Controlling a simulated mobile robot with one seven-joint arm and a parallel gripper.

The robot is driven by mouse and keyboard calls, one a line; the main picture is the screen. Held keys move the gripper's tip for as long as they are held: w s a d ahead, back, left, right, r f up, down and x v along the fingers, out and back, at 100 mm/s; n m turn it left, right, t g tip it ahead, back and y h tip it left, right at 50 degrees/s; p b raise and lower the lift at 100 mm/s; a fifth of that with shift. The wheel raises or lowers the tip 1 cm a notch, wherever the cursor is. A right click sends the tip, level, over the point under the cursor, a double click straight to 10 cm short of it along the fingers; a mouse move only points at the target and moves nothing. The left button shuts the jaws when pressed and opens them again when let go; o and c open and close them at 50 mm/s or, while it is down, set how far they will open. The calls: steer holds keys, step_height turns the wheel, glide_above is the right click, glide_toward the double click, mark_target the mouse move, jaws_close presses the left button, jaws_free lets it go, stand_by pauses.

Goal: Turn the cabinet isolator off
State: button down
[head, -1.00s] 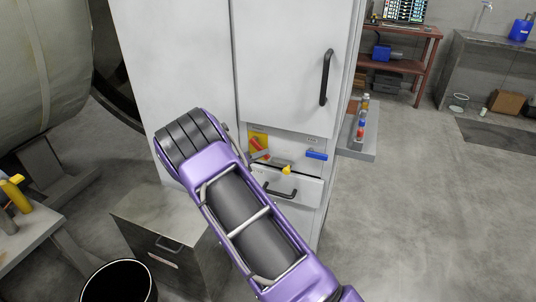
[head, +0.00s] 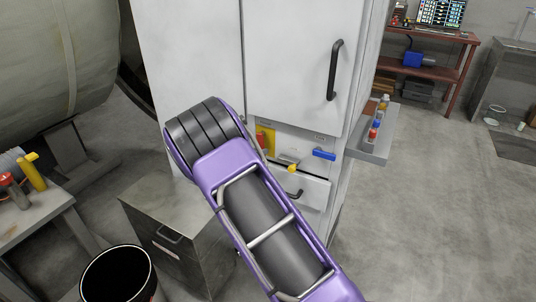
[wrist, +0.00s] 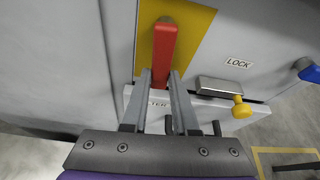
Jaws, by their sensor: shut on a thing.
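The cabinet isolator shows in the wrist view as a red lever (wrist: 163,52) on a yellow plate (wrist: 192,32). The lever hangs from a pivot near its top and points down toward my gripper. My gripper (wrist: 161,76) is shut on the lever's lower end, with one finger on each side. In the head view the yellow plate (head: 270,143) and a bit of the red lever (head: 260,139) show on the white cabinet (head: 190,60). My arm hides the gripper there.
Right of the plate are a metal latch with a yellow knob (wrist: 241,108), a "LOCK" label (wrist: 238,63) and a blue handle (wrist: 309,70). A drawer (head: 312,190) is below. A low grey cabinet (head: 165,225) and a black bin (head: 118,275) stand at front left.

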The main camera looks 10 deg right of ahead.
steer(key=shift+w+a+m+y, duration=0.1)
steer(key=shift+a+m+y, duration=0.2)
steer(key=shift+m, duration=0.1)
stand_by(0.4)
steer(key=c, duration=0.7)
jaws_free()
steer(key=shift+w, duration=0.1)
steer(key=p+v, duration=0.1)
steer(key=v, duration=1.6)
steer(key=shift+s+f+p, duration=0.1)
steer(key=shift+s+p, duration=0.25)
steer(key=shift+s, duration=0.05)
